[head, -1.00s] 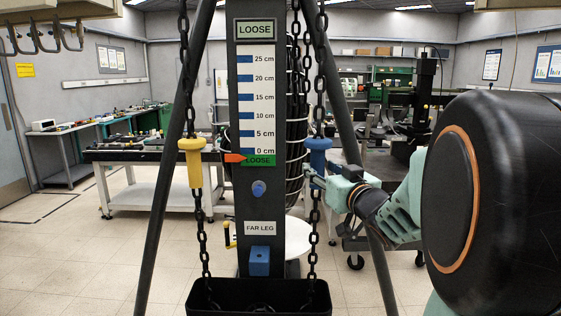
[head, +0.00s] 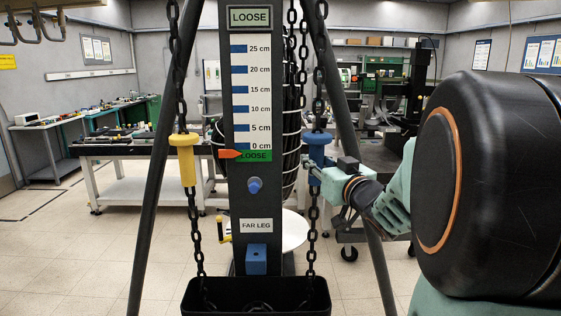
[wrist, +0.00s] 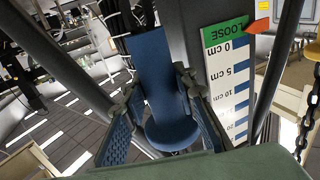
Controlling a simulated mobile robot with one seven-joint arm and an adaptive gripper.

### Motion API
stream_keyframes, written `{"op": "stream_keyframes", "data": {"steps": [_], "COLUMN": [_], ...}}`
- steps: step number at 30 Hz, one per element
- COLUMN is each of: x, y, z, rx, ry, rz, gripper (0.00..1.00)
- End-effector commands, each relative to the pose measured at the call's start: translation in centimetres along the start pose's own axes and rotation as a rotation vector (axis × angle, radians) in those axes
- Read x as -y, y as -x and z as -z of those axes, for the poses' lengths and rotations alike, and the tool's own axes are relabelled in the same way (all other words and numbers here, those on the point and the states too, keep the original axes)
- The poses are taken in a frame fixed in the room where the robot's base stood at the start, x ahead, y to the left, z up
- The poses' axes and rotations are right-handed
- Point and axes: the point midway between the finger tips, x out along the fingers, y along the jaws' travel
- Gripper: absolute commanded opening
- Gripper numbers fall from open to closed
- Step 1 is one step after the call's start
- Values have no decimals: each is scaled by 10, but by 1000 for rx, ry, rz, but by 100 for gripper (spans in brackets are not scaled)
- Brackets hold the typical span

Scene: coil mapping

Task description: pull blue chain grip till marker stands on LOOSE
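The blue chain grip (head: 318,150) hangs on the right chain, its wide flange at the top. My gripper (head: 314,172) is at its lower part from the right. In the wrist view, the fingers (wrist: 157,92) lie along both sides of the blue grip (wrist: 158,65). Their tips look shut against its narrow stem, though contact is partly hidden. The orange marker (head: 230,154) stands level with the green LOOSE band (head: 256,156), just under 0 cm on the scale (head: 240,95). Marker and band also show in the wrist view.
A yellow grip (head: 186,160) hangs on the left chain at about the same height. Dark tripod legs (head: 149,200) flank the post. A black bin (head: 255,296) stands below the chains. Benches stand behind; the floor at left is clear.

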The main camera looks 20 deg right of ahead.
Motion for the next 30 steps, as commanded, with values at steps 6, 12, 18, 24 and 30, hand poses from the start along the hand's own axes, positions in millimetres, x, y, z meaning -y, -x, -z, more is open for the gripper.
{"op": "stream_keyframes", "data": {"steps": [6, 12, 18, 24, 30], "x": [0, 0, 0, 0, 0], "y": [0, 0, 0, 0, 0], "z": [0, 0, -4, -23, -56], "rx": [0, 0, 0, 1, 3], "ry": [0, 0, 0, 0, -1], "rz": [0, 0, 0, 1, 1], "gripper": [0, 0, 0, 0, 0]}}
